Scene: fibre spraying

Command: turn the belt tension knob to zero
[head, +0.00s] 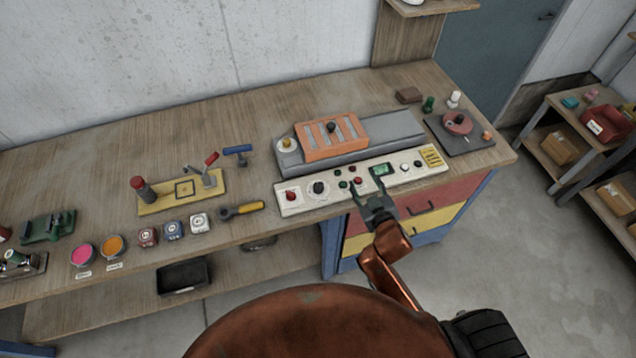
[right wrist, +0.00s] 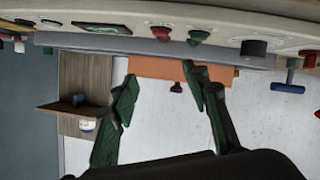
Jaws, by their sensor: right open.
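The cream control panel (head: 400,180) runs along the front of the machine on the bench. It carries a black knob (head: 318,188) on a white dial near its left end and a red knob (head: 291,196) further left. The labels are too small to read, so I cannot tell which is for belt tension. My right gripper (head: 369,192) is open and empty at the panel's front edge, right of the black knob and apart from it. In the right wrist view its two fingers (right wrist: 160,78) are spread, with the black knob (right wrist: 254,47) to their right. My left gripper is not in view.
Small red and green buttons (head: 350,183) and a green display (head: 381,170) sit mid-panel. An orange cover (head: 320,142) lies on the machine behind. A yellow-handled tool (head: 242,210) lies left of the panel. Drawers (head: 437,195) are below the bench.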

